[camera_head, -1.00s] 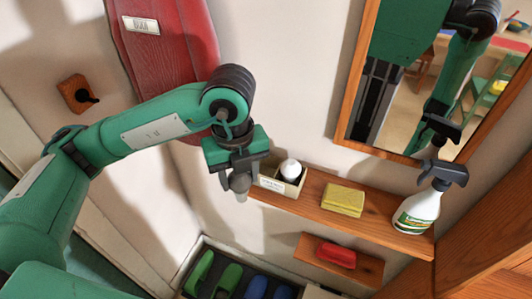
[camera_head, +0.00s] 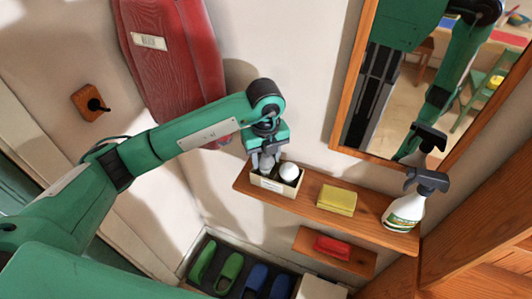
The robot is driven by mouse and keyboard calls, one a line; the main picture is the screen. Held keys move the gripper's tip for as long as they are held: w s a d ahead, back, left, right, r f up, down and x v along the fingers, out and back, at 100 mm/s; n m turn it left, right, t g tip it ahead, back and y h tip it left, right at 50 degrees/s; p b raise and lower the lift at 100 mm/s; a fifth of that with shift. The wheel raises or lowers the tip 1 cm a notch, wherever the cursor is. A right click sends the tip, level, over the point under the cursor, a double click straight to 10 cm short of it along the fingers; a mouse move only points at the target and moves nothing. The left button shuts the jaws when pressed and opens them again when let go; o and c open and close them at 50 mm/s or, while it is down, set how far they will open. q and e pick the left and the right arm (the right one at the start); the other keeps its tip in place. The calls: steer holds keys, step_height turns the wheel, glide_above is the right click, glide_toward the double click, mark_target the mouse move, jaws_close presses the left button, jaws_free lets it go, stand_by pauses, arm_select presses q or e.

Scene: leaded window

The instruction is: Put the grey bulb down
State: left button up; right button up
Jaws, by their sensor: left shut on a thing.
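My left gripper (camera_head: 264,153) points down over the left part of a small open box (camera_head: 274,184) with a label on its front. It is shut on the grey bulb (camera_head: 267,163), whose lower end is at the box opening. I cannot tell whether the bulb touches the box floor. A white bulb (camera_head: 289,171) sits in the right part of the box, close beside the grey one. The box stands at the left end of a wooden shelf (camera_head: 310,208). My right gripper is not in view.
A yellow sponge (camera_head: 337,199) and a spray bottle (camera_head: 405,210) stand farther right on the shelf. A red object (camera_head: 332,247) lies on a lower shelf. A mirror (camera_head: 336,120) hangs above. Green and blue shoes (camera_head: 230,267) lie below.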

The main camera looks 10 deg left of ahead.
arm_select(q)
steer(key=shift+w+f+p, duration=0.15)
steer(key=shift+f+p, duration=0.25)
steer(key=shift+f, duration=0.15)
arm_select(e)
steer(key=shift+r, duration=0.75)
arm_select(q)
steer(key=shift+f, duration=0.1)
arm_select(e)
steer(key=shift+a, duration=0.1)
arm_select(q)
steer(key=shift+f+b, duration=0.15)
steer(key=shift+b, duration=0.15)
steer(key=o, duration=1)
steer(key=shift+c, duration=0.2)
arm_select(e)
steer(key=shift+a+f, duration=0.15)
